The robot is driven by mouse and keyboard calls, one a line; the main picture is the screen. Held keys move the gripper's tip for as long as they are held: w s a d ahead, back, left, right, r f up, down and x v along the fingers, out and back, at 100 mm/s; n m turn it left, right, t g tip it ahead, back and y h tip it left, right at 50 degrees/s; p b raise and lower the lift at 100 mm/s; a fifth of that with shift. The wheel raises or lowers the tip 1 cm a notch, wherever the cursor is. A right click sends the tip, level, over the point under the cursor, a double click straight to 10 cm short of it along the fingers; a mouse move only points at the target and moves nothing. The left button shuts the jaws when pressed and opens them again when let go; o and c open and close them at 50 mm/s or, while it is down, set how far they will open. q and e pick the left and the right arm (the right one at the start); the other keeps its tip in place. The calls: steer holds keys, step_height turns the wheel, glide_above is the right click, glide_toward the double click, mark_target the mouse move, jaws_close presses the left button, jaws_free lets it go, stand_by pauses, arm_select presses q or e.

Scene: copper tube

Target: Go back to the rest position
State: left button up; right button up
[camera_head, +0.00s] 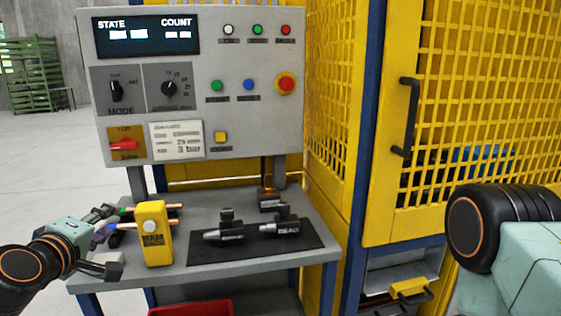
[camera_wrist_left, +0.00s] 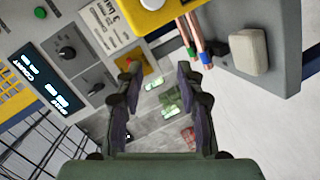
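My left gripper (camera_head: 112,240) is at the left end of the grey workbench (camera_head: 200,270). In the left wrist view its two fingers (camera_wrist_left: 158,100) are spread apart with nothing between them. Copper tubes with green and blue bands (camera_wrist_left: 195,40) lie beyond the fingertips in that view. In the head view a copper tube end (camera_head: 170,207) shows behind the yellow device (camera_head: 155,235), partly hidden by it and my gripper. My right arm shows at the right edge, but its gripper is out of view.
A control panel (camera_head: 200,60) stands behind the bench. A black mat (camera_head: 290,238) holds dark tools, one labelled. A pale block (camera_head: 108,259) lies close to my left gripper. A red bin (camera_head: 190,308) is below. A yellow mesh cage (camera_head: 480,100) with a black handle (camera_head: 407,115) fills the right.

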arm_select(q)
steer(key=s+d+f+m+g+h, duration=0.1)
steer(key=s+d+f+m+g, duration=0.25)
steer(key=f, duration=0.45)
steer(key=s+d+f+m+g+b, duration=0.1)
steer(key=s+d+f+m+g, duration=0.15)
steer(key=s+f, duration=0.4)
steer(key=s+d+f+m+g+h, duration=0.1)
steer(key=s+d+f+m+g, duration=0.15)
steer(key=f, duration=0.65)
steer(key=s+d+f+m+g, duration=0.1)
steer(key=s+f+g, duration=0.1)
steer(key=s+f, duration=0.2)
steer(key=s+d+f+m+g+b, duration=0.1)
steer(key=s+f, duration=0.4)
steer(key=s, duration=0.6)
steer(key=s+d+f+m+g, duration=0.1)
steer(key=s+f+m+g, duration=0.2)
steer(key=s+f, duration=0.2)
steer(key=s, duration=0.3)
steer(key=shift+s+f+g+y, duration=0.2)
steer(key=shift+f+g+y, duration=0.05)
steer(key=shift+g+y, duration=0.1)
steer(key=shift+d, duration=0.1)
steer(key=shift+w, duration=0.1)
